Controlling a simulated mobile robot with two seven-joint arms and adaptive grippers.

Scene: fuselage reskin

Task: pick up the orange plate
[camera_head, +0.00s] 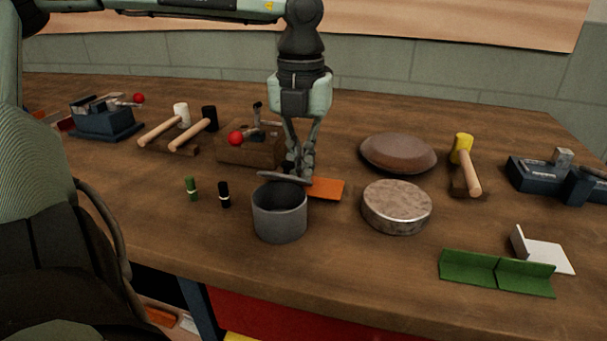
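The orange plate (328,188) lies flat on the wooden bench, just behind and right of a grey metal cup (280,215). Its left end is hidden behind my gripper and the cup. My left gripper (302,176) points straight down at the plate's left end, its fingertips close to it. Whether they touch or hold the plate cannot be told, and the gap between the fingers is unclear. A dark grey flat piece (282,177) shows beside the fingertips above the cup's rim. My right gripper is not in view.
A round metal tin (397,208) and brown dish (398,152) stand right of the plate. A wooden block with a red-ball lever (250,150) is behind left. Small green (191,188) and black (224,195) cylinders stand left of the cup. Green angle brackets (497,274) lie front right.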

